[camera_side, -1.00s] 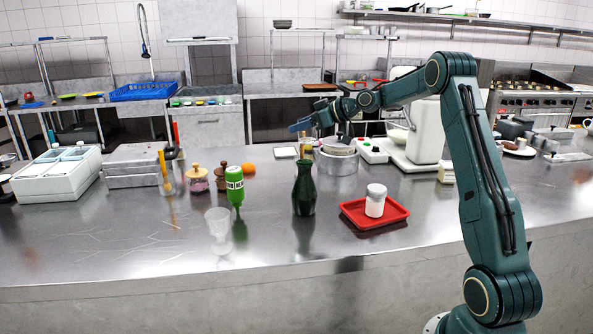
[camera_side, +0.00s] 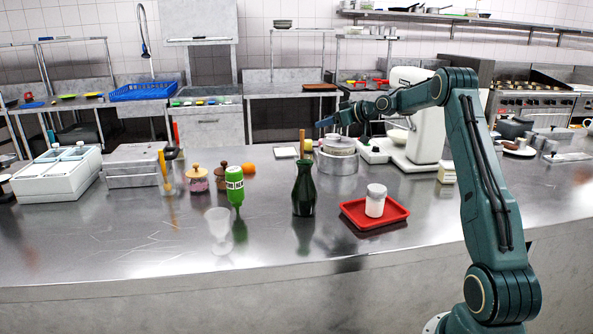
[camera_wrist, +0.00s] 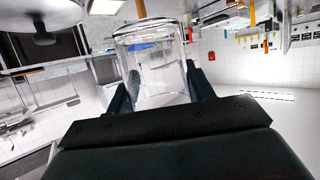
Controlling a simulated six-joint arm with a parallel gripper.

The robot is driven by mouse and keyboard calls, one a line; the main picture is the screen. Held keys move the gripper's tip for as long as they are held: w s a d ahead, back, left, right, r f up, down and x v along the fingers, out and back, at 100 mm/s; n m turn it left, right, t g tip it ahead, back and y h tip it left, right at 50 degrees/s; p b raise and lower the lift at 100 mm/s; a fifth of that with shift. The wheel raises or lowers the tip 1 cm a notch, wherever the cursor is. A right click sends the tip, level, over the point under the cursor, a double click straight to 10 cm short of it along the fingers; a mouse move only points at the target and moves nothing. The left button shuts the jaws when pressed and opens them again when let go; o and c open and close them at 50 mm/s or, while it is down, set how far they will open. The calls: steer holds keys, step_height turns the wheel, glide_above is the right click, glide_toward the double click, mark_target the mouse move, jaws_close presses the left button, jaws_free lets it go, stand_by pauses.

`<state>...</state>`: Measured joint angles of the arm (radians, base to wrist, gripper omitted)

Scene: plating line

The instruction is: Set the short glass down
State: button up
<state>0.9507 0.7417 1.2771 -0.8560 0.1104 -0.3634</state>
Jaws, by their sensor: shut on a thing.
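The short glass (camera_wrist: 158,55) is clear and stands out between my gripper's fingers in the wrist view. My gripper (camera_wrist: 160,88) is shut on it, one dark finger on each side. In the side view my gripper (camera_side: 334,121) is raised above the back of the steel counter (camera_side: 130,235), near the round metal pan and the mixer. The glass cannot be made out there. What lies directly under the glass is not clear.
The pan (camera_side: 337,162) and mixer (camera_side: 425,130) stand behind. The front left counter is bare.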

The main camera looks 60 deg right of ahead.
step_height(320, 180, down, 18)
steer(key=shift+r, duration=0.15)
stand_by(0.7)
steer(key=o, duration=1.1)
steer(key=shift+f, duration=0.2)
steer(key=shift+o, duration=0.3)
steer(key=shift+r, duration=0.2)
steer(key=shift+v, duration=3.75)
steer(key=shift+w+a+r, duration=0.1)
